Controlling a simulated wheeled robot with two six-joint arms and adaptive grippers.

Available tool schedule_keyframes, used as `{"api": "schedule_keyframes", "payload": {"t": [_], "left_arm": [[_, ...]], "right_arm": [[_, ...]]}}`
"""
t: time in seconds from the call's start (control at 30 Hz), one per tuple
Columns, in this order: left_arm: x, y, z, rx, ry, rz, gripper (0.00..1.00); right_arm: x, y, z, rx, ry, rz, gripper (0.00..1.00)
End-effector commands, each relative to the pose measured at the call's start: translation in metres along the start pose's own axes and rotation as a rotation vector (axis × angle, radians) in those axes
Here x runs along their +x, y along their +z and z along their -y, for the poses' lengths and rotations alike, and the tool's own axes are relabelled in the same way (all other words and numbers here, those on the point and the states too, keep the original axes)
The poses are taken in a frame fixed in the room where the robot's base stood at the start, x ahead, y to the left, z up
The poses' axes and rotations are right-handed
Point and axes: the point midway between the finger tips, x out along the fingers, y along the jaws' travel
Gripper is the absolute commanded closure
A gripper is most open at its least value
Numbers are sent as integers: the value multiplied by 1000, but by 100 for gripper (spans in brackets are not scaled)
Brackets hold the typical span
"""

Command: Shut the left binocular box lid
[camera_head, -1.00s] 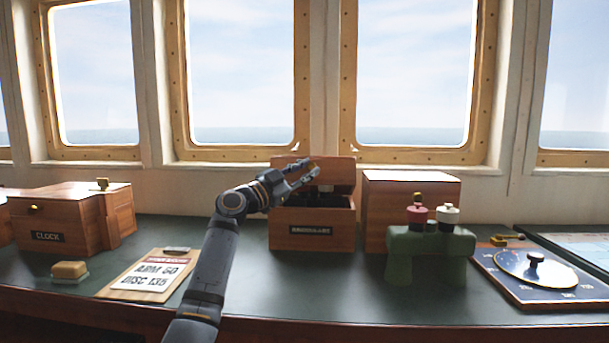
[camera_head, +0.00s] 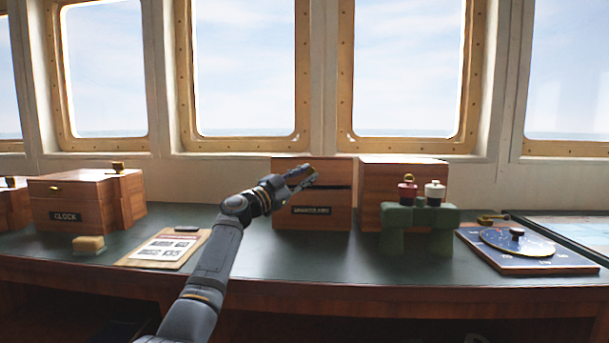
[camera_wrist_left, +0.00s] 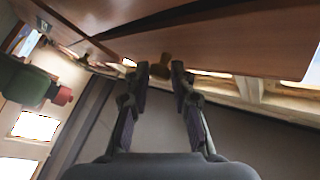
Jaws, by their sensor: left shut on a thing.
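The wooden binocular box (camera_head: 311,217) stands on the dark green counter left of a second wooden box. A label is on its front. Its lid (camera_head: 284,171) is still raised and tilted, with a dark gap between lid and front wall. My left gripper (camera_head: 305,177) is at the lid, across its front in the head view. In the left wrist view, the gripper (camera_wrist_left: 160,72) has its two fingers on either side of a brass lid knob (camera_wrist_left: 164,66), shut on it. The box inside is mostly hidden. My right gripper is not in view.
The second wooden box (camera_head: 400,172) stands close at right. A green stand (camera_head: 418,217) with red and white knobs is before it. A blue dial board (camera_head: 525,252) lies right.

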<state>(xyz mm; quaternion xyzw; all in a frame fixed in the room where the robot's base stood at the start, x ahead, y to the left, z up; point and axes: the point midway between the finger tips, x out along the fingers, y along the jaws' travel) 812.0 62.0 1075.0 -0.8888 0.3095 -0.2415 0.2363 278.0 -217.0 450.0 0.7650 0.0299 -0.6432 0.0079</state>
Motion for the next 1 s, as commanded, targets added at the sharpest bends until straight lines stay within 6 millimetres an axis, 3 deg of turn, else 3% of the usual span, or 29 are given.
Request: {"api": "schedule_keyframes", "payload": {"t": [0.03, 0.2, 0.23, 0.37, 0.77, 1.0], "left_arm": [[-1, 8, -2, -3, 1, 14, 100], [-1, 9, -2, -3, 1, 15, 100], [-1, 9, -2, -3, 1, 15, 73], [-1, 8, -2, -3, 0, 14, 55], [-2, 4, -1, -1, 0, 7, 55], [-28, 4, -1, 3, -2, 7, 55]], "right_arm": [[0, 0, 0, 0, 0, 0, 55], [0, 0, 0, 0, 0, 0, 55], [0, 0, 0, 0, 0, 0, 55], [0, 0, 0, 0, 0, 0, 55], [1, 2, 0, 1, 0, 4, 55], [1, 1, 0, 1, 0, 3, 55]]}}
